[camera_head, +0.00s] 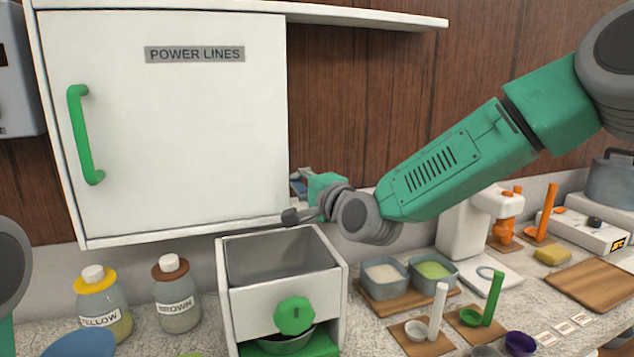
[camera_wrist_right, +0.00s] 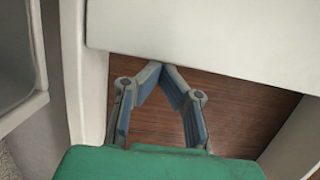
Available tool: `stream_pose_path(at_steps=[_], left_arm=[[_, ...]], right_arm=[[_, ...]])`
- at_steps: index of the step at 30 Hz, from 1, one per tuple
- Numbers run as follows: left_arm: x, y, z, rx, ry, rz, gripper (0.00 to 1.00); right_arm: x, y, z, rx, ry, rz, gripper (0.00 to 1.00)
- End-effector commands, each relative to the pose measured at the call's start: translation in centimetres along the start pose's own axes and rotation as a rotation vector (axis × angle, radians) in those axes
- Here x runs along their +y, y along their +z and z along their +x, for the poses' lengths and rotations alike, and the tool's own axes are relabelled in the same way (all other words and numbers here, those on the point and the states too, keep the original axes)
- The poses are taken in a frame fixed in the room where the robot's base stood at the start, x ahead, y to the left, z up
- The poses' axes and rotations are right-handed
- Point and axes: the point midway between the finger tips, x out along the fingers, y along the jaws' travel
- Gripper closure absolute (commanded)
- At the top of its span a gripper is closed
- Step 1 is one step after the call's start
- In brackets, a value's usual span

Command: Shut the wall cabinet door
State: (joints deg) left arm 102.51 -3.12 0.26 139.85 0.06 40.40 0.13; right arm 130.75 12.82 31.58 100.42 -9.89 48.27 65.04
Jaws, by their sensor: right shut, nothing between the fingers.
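My right gripper (camera_head: 298,195) is beside the door's lower right edge. In the right wrist view its blue-padded fingers (camera_wrist_right: 162,72) meet at the tips, empty, below a white panel and in front of brown wood. Contact with the door cannot be told. My left gripper is out of view.
Below the cabinet stands a white unit with an open grey bin (camera_head: 280,262) and a green knob (camera_head: 294,315). Bottles with yellow (camera_head: 105,305) and brown (camera_head: 177,295) caps stand left of it. Several tubs, scoops and boards fill the counter at right.

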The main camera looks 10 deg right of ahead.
Motion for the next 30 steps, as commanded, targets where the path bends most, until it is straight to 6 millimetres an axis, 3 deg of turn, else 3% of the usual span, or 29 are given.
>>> stream_pose_path(at_steps=[19,23,30], left_arm=[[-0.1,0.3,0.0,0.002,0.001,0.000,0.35],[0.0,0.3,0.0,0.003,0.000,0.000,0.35],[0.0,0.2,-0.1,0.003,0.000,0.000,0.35]], right_arm=[[-0.1,1.0,-0.2,-0.003,-0.001,-0.003,1.00],[-0.1,1.0,-2.0,-0.004,0.000,-0.001,1.00],[0.0,0.6,-7.2,0.000,0.000,0.002,1.00]])
